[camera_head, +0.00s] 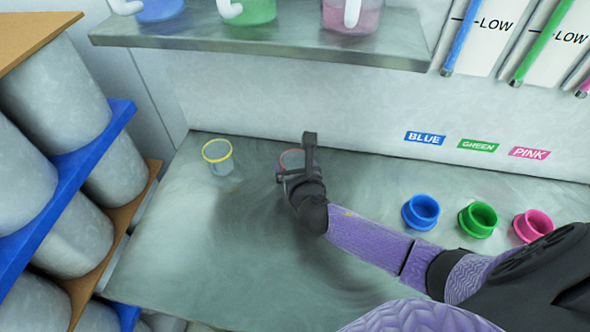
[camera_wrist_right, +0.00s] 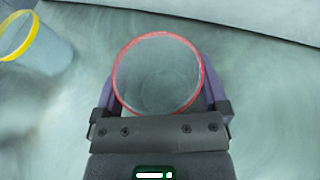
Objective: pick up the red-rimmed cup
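The red-rimmed cup (camera_head: 291,160) is a clear cup standing upright on the grey bench, partly hidden by my right gripper in the head view. In the right wrist view the red-rimmed cup (camera_wrist_right: 158,75) lies between the two fingers, seen from above, and looks empty. My right gripper (camera_head: 298,160) has one finger on each side of it. In the right wrist view the fingers of my right gripper (camera_wrist_right: 160,90) are close beside the rim; whether they press on the cup wall is hidden. My left gripper is not in view.
A yellow-rimmed cup (camera_head: 217,156) stands to the left on the bench. Blue (camera_head: 421,211), green (camera_head: 478,219) and pink (camera_head: 532,225) round holders are at the right. A shelf (camera_head: 270,48) with jugs overhangs the back. The bench's front left is clear.

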